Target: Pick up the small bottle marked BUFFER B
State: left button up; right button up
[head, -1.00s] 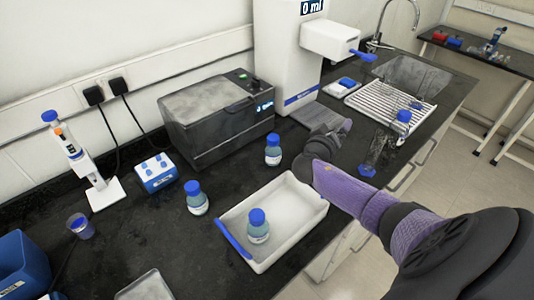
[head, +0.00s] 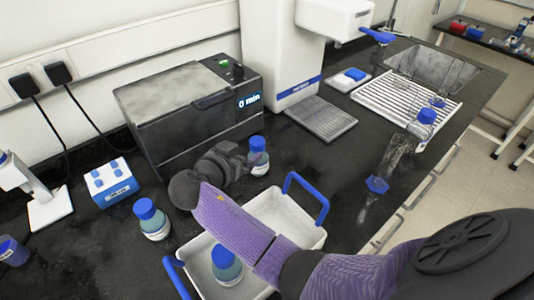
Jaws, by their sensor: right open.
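Several small blue-capped bottles are in the head view; their label text is too small to read, so I cannot tell which is BUFFER B. One bottle (head: 260,161) stands upright on the bench in front of the grey box-shaped device. My right gripper (head: 241,160) is open, with its fingers right beside that bottle on its left; I cannot tell if they touch or reach around it. A second bottle (head: 154,222) stands on the bench to the left of my right arm. A third bottle (head: 226,268) stands in the white tray. My left gripper is not in view.
The white tray (head: 312,236) with blue handles lies partly under my right forearm. A grey device (head: 180,120) stands behind the gripper.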

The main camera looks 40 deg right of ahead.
aim_at(255, 145)
jog(key=x, duration=0.5)
jog(key=b+x, duration=0.1)
jog(key=x, duration=0.2)
jog(key=shift+s+d+f, duration=0.15)
jog(key=shift+d, duration=0.3)
jog(key=shift+d+f, duration=0.1)
jog(key=shift+d, duration=0.15)
jog(key=c, duration=0.4)
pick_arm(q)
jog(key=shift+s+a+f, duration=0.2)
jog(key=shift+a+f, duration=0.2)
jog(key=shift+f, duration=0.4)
pick_arm(e)
grip_shut()
